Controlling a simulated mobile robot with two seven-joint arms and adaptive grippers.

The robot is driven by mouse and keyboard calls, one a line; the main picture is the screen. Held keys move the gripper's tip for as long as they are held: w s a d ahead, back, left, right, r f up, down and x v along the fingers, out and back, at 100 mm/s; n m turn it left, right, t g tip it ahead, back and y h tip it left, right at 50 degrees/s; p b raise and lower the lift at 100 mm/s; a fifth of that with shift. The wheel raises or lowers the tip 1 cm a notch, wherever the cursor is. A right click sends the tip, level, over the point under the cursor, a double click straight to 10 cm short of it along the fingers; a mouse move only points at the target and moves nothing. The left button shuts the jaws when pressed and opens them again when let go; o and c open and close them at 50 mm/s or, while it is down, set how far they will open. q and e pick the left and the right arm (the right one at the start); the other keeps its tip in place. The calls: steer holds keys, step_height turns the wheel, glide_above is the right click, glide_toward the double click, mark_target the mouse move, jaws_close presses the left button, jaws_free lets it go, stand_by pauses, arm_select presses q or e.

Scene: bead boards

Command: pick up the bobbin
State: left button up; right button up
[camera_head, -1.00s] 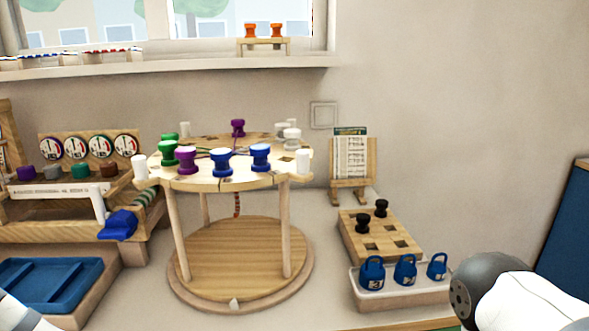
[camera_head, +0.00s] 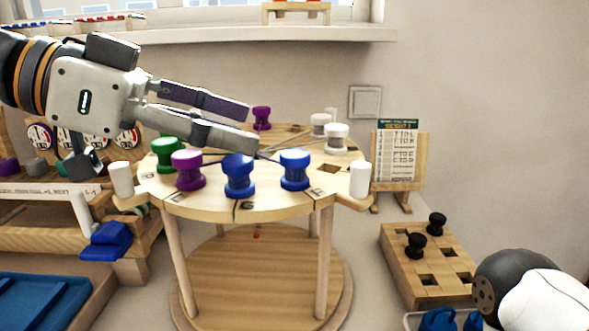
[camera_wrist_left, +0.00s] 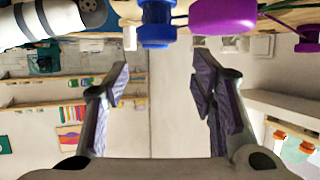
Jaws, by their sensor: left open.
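Several bobbins stand upright on a round wooden stand (camera_head: 340,184): green (camera_head: 165,154), purple (camera_head: 187,170), two blue (camera_head: 238,176) (camera_head: 295,170), another purple (camera_head: 261,118) at the back and white ones (camera_head: 336,138) at the back right. My left gripper (camera_head: 254,128) reaches in from the left above the stand, fingers apart and empty. In the left wrist view a blue bobbin (camera_wrist_left: 157,25) and a large purple bobbin (camera_wrist_left: 222,16) show at the top, beyond the open fingers (camera_wrist_left: 160,75). The left fingers partly cover the stand's back. My right gripper is out of view.
A wooden block (camera_head: 400,270) with black bobbins (camera_head: 416,246) stands at the right, below a card on a wooden holder (camera_head: 402,170). White pegs (camera_head: 360,179) (camera_head: 121,179) rise at the stand's rim. A blue tray (camera_head: 45,300) lies lower left.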

mark_target(294, 153)
arm_select(q)
steer(key=x, duration=0.7)
steer(key=shift+s+d+f, duration=0.1)
steer(key=shift+s+f, duration=0.2)
steer(key=shift+s, duration=0.05)
steer(key=shift+w+d+f, duration=0.1)
steer(key=shift+w+d, duration=0.05)
steer(key=shift+d, duration=0.25)
steer(key=shift+a, duration=0.1)
jaws_close()
